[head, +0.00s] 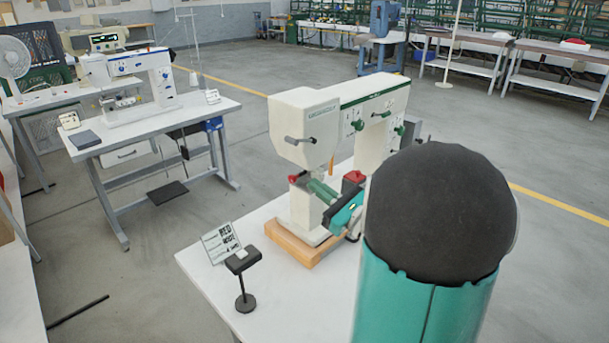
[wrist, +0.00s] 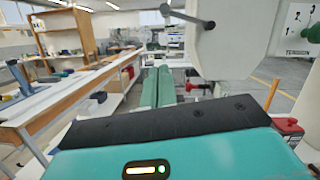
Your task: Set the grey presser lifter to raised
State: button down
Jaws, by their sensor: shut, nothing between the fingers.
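The white eyelet press (head: 300,118) stands on a wooden base on the white table. What looks like the grey presser lifter (head: 300,140) is a short bar with a dark end on the front of its head, lying roughly level. In the wrist view the lifter (wrist: 190,18) shows at the top, above and right of my fingers. My gripper (head: 314,185) is below the press head, apart from the lifter. Its two green fingers (wrist: 157,74) are together with nothing between them. My arm hides part of the press's right side in the head view.
A card (head: 221,243) and a small black stand (head: 243,262) are on the table's front left. A red part (head: 353,177) is close to my gripper, also in the wrist view (wrist: 288,127). Green knobs (head: 358,125) are on the press's side. A sewing table stands at left.

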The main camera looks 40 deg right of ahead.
jog(key=shift+v, duration=1.45)
jog(key=shift+w+a+r, duration=0.1)
